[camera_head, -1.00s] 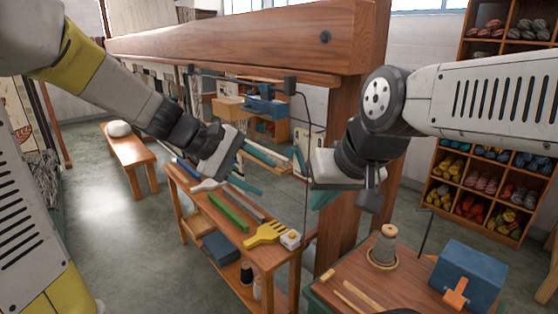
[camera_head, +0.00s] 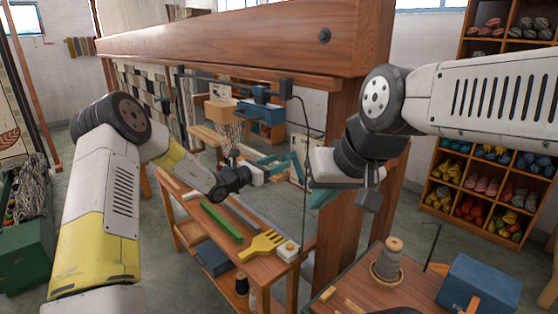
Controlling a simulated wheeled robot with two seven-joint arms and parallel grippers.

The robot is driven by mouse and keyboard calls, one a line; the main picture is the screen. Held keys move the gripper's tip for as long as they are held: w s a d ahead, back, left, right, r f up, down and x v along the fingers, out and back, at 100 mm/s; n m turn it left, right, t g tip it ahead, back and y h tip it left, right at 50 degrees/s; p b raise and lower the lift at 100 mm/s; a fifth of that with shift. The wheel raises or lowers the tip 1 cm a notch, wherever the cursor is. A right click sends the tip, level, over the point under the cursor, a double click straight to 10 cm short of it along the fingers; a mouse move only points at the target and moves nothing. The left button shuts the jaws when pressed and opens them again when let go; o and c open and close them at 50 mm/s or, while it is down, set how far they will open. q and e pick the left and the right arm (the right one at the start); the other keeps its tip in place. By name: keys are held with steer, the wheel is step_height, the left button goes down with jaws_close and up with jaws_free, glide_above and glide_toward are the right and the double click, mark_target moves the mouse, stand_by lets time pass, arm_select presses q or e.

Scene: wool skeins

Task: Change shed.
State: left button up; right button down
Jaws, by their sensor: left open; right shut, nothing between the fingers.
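The big wooden loom frame (camera_head: 240,45) spans the upper middle, with a thick post (camera_head: 345,225) on its right side. A dark bar (camera_head: 225,80) with small black blocks runs below the beam, and a thin black cord (camera_head: 306,140) hangs from its right end. My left gripper (camera_head: 278,166) is open with teal fingers, beyond the small bench and behind the cord in the picture. I cannot tell whether it touches any loom part. My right gripper (camera_head: 322,196) is shut and empty in front of the post. No shed lever can be made out clearly.
A wooden bench (camera_head: 268,268) holds a yellow comb (camera_head: 263,243) and a green stick (camera_head: 222,222). A front table (camera_head: 400,295) carries a thread cone (camera_head: 389,260) and a blue box (camera_head: 478,288). Yarn shelves (camera_head: 485,180) stand at right. Open floor lies left of the bench.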

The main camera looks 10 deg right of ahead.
mark_target(284, 160)
arm_select(q)
steer(key=shift+x, duration=2.4)
steer(key=shift+c, duration=0.2)
steer(key=shift+s, duration=0.1)
jaws_close()
steer(key=shift+a+f, duration=0.1)
steer(key=shift+a, duration=0.05)
